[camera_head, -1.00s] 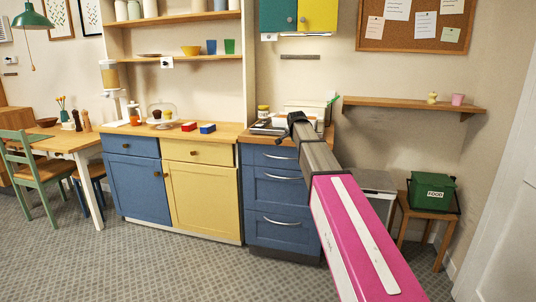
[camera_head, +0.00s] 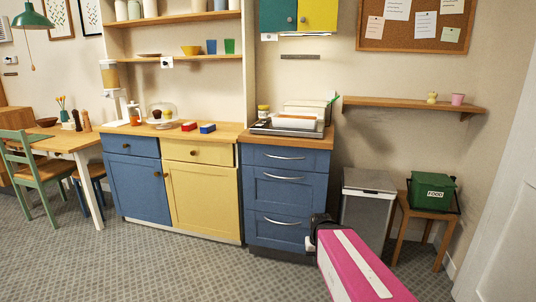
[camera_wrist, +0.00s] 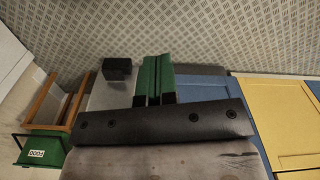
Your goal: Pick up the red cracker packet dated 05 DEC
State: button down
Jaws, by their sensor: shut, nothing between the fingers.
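A small red packet (camera_head: 189,126) lies on the wooden counter above the yellow cabinet, just left of a blue packet (camera_head: 207,128). It is too small for any date to be read. My gripper (camera_head: 320,224) is far to the right and well below the counter top, in front of the blue drawers. In the wrist view my gripper (camera_wrist: 156,72) shows two green fingers close together, shut and empty. No packet shows in the wrist view.
A cake dome (camera_head: 161,113) stands left of the packets. A metal tray (camera_head: 288,126) is on the counter's right end. A grey bin (camera_head: 367,208) and a green FOOD crate (camera_head: 433,193) on a stool (camera_head: 411,213) stand right. Floor before the cabinets is clear.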

aim_at(189, 126)
jog(key=z, duration=0.8)
jog(key=j+z, duration=0.75)
jog(key=k+j+z, duration=0.15)
jog(key=j+z, duration=0.25)
jog(key=k+j+z, duration=0.25)
jog(key=j+z, duration=0.15)
jog(key=k+j+z, duration=0.6)
jog(key=z, duration=0.2)
jog(key=k+j+z, duration=0.15)
jog(key=k+z, duration=0.25)
jog(key=k+u, duration=0.1)
jog(key=k, duration=0.35)
jog(key=k+j+u, duration=0.1)
jog(key=k, duration=0.3)
jog(key=k+j+u, duration=0.1)
jog(key=k, duration=0.35)
jog(key=k+j+u, duration=0.1)
jog(key=k+j, duration=0.2)
jog(key=k, duration=0.1)
